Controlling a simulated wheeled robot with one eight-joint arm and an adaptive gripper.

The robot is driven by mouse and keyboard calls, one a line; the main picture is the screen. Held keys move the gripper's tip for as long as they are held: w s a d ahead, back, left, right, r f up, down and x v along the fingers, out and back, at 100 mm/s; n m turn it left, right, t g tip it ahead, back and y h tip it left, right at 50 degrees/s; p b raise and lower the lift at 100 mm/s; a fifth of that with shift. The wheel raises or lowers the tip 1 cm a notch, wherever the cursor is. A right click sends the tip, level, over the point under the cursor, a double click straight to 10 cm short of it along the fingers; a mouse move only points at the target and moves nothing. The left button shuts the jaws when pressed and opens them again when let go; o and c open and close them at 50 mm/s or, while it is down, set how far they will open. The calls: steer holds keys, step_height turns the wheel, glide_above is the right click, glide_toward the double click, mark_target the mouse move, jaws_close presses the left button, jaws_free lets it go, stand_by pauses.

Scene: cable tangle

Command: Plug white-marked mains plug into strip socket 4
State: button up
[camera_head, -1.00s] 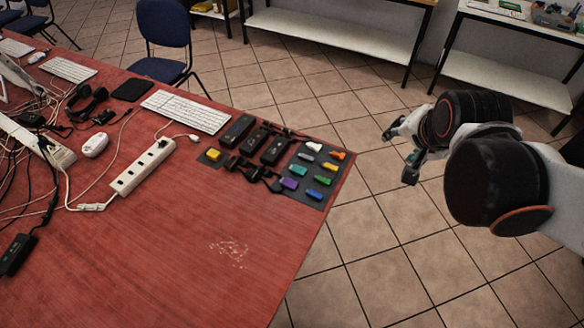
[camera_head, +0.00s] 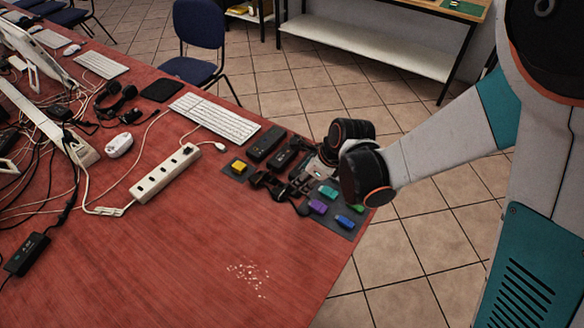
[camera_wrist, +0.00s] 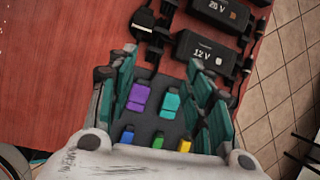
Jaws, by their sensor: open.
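The white power strip (camera_head: 165,172) lies on the red table with a row of sockets on top; I cannot read socket numbers. My gripper (camera_head: 306,176) is over the mat at the table's right end, partly hidden by my wrist. In the wrist view my gripper (camera_wrist: 163,78) is open and empty, its fingers either side of a purple block (camera_wrist: 138,97) and a teal block (camera_wrist: 170,103).
Black adapters (camera_head: 264,143) lie behind, two reading 20 V and 12 V. A keyboard (camera_head: 215,118), mouse (camera_head: 119,145) and tangled cables lie left.

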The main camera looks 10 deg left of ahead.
mark_target(282, 194)
steer(key=shift+m+g, duration=0.5)
steer(key=shift+m, duration=0.2)
steer(key=shift+a+f+b, duration=1.05)
steer(key=shift+a+f, duration=0.1)
steer(key=shift+f, duration=0.55)
steer(key=shift+a+f+b, duration=1.05)
steer(key=shift+a+f, duration=0.15)
steer(key=shift+f, duration=0.55)
steer(key=shift+a+f+b, duration=1.05)
steer(key=shift+a+f, duration=0.1)
steer(key=shift+f, duration=0.55)
jaws_close()
step_height(282, 194, up, 7)
steer(key=p, duration=0.4)
